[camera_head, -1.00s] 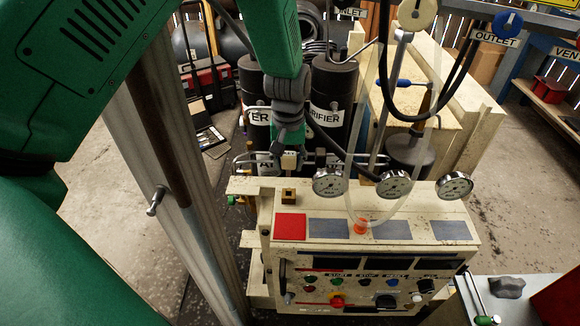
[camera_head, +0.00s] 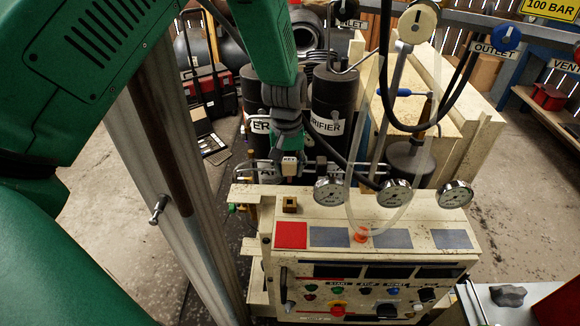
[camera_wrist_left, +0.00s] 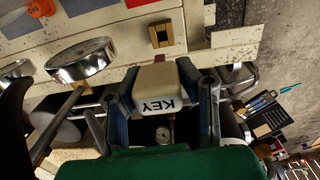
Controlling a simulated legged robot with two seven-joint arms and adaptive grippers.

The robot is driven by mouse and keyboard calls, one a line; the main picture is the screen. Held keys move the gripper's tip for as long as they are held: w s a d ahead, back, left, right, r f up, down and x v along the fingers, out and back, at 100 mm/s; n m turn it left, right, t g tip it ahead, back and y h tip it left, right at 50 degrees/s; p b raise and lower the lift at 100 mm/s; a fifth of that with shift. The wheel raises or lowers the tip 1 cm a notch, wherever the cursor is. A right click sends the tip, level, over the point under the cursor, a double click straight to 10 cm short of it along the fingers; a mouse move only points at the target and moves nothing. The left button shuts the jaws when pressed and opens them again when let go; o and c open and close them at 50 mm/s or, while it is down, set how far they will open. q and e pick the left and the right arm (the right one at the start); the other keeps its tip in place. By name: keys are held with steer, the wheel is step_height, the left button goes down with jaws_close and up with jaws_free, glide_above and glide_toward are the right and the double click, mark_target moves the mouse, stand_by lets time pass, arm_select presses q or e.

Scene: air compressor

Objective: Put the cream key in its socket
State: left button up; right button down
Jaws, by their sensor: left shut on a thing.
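The cream key (camera_head: 291,166), a block marked KEY, is held by my left gripper (camera_head: 290,160) above the back edge of the control box. In the left wrist view the key (camera_wrist_left: 160,88) sits between the two fingers of my left gripper (camera_wrist_left: 163,80), which are shut on its sides. The socket (camera_head: 290,204) is a small brass-coloured square with a dark opening on the box's top at the left. It also shows in the wrist view (camera_wrist_left: 162,34), clear of the key. The key and socket are apart. My right gripper is not in view.
The control box (camera_head: 390,222) has a red square (camera_head: 291,235) and grey plates on top. Several gauges (camera_head: 395,193) stand along its back edge, right of the key. Black purifier cylinders (camera_head: 335,105) and hoses are behind. A clear tube loops over the box.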

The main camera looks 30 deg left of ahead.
mark_target(289, 181)
arm_select(q)
steer(key=shift+f, duration=0.1)
steer(key=shift+f+b, duration=1.5)
steer(key=shift+f, duration=1.8)
steer(key=shift+p, duration=0.55)
steer(key=shift+f+b, duration=0.8)
steer(key=shift+f, duration=0.85)
stand_by(0.3)
steer(key=o, duration=1.2)
steer(key=shift+o, duration=0.2)
steer(key=shift+r, duration=0.1)
